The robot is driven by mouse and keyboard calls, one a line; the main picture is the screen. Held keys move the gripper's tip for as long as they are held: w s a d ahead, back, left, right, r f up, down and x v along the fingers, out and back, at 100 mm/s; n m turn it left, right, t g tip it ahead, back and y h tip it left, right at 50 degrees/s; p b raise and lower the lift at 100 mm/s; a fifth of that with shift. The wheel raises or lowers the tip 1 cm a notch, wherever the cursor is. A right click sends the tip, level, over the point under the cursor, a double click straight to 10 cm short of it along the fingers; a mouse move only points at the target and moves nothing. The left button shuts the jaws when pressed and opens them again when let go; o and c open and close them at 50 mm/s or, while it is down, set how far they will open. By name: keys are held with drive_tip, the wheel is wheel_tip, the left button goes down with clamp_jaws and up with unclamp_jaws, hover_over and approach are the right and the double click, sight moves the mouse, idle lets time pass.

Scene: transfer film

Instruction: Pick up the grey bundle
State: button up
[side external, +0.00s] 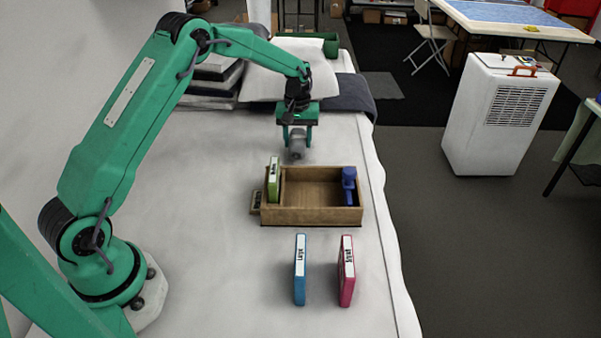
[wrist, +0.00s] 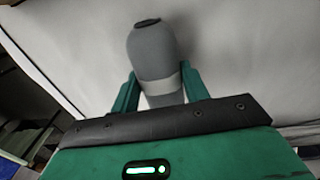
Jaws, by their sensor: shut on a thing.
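The grey bundle (side external: 297,148) is a rolled grey cylinder with a lighter band, held in my gripper (side external: 297,132) behind the wooden box. In the wrist view the bundle (wrist: 153,58) stands out between the two green fingers of my gripper (wrist: 157,88). My gripper is shut on it around the band. Its dark round end points away from the palm. Whether the bundle touches the bed sheet or hangs above it I cannot tell for sure.
A wooden box (side external: 315,217) stands in front, with a green case (side external: 273,180) at its left and a blue object (side external: 349,186) at its right. A blue case (side external: 300,270) and a pink case (side external: 346,271) stand nearer. Pillows (side external: 290,78) lie behind.

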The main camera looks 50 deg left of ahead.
wheel_tip(320, 180, up, 3)
drive_tip(key=shift+f, duration=0.2)
drive_tip(key=s+d+r, duration=0.4)
drive_tip(key=d+r, duration=0.3)
drive_tip(key=d, duration=0.4)
drive_tip(key=shift+s, duration=0.15)
drive_tip(key=shift+a, duration=0.1)
